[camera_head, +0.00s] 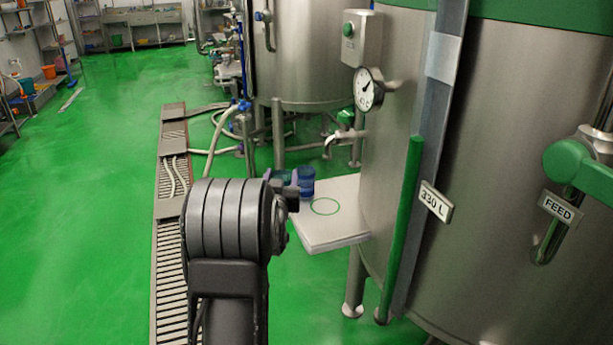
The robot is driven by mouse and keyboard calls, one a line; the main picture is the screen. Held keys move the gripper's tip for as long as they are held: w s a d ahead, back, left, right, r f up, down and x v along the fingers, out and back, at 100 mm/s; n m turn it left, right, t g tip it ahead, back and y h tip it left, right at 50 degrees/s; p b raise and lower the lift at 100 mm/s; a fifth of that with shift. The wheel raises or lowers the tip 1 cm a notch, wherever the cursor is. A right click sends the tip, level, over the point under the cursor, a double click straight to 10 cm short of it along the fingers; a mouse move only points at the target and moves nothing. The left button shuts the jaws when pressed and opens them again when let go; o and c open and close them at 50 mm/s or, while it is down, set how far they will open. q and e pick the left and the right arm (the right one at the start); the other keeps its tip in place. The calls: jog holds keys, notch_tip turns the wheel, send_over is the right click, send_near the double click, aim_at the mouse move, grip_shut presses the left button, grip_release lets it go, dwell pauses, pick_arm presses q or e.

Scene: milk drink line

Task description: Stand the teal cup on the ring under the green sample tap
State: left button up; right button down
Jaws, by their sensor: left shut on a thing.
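My left gripper (287,190) is at the left edge of a small white shelf, seen from behind its dark wrist. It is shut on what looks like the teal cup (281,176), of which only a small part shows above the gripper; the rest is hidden. A green ring (325,198) is marked on the shelf (335,232), to the right of the gripper, and nothing stands on it. The sample tap (346,134), a steel spout with a green top, sticks out of the tank above the ring. My right gripper is out of view.
A blue cup (306,182) stands close to the right of the gripper, near the shelf's back left. The big steel tank (510,150) with a gauge (367,89) and green upright pipe (404,220) bounds the right. Green floor lies open at left, beyond a drain grating (168,250).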

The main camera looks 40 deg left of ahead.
pick_arm(q)
jog(key=s+a, duration=0.3)
jog(key=s, duration=0.2)
jog(key=shift+s+b, duration=0.3)
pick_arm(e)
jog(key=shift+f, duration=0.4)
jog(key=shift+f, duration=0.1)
